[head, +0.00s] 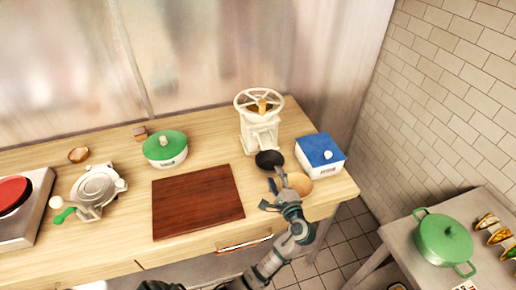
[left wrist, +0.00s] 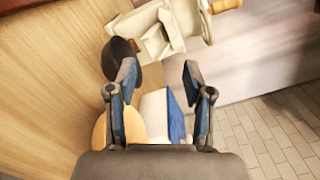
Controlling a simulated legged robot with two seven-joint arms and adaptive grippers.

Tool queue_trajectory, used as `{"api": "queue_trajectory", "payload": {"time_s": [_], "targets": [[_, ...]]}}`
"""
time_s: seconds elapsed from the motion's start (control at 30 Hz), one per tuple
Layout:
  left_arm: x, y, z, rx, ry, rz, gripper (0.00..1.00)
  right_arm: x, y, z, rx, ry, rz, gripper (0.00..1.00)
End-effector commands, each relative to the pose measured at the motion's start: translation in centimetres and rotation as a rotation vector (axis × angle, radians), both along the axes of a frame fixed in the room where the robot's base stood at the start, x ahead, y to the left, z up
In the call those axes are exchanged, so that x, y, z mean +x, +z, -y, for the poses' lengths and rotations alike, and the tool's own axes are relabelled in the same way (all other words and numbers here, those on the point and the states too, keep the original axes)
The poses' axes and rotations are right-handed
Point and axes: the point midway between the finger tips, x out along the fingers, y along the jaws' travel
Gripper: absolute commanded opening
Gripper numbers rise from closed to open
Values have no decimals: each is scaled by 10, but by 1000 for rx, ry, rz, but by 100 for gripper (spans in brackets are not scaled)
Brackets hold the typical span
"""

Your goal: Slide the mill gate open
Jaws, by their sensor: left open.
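The cream mill (head: 260,135) with a spoked wheel on top stands upright near the back right of the counter. It also shows in the left wrist view (left wrist: 180,22), where a small pale block-like part juts from it toward my fingers. I cannot tell for certain whether this part is the gate, or whether the gate is open. A black bowl (head: 269,160) sits at the mill's front foot. My left gripper (head: 272,190) is open and empty, in front of the mill and above the counter's front right. It shows in the left wrist view (left wrist: 159,68), with no contact visible.
A wooden bowl (head: 299,184) and a white box with a blue lid (head: 320,156) stand close to my left gripper. A dark board (head: 197,201), green-lidded pot (head: 166,149) and metal press (head: 97,188) are further left. A side table (head: 406,240) holds a green pot (head: 443,241).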

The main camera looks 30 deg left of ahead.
Motion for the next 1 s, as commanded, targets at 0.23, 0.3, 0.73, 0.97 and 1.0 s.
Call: {"api": "queue_trajectory", "payload": {"time_s": [0.23,0.3,0.73,0.97,1.0], "targets": [[19,5,-32,-276,-19,338,51,26,2,-5,5,-7,8,0],[22,8,-37,-291,-21,356,51,28,6,-5,4,-7,10,0],[79,10,-104,-289,-18,354,51,31,9,-6,4,-7,12,0],[112,9,-141,-288,-19,352,51,33,10,-6,4,-7,11,0],[115,9,-146,-289,-19,352,51,34,11,-6,4,-8,11,0]]}}
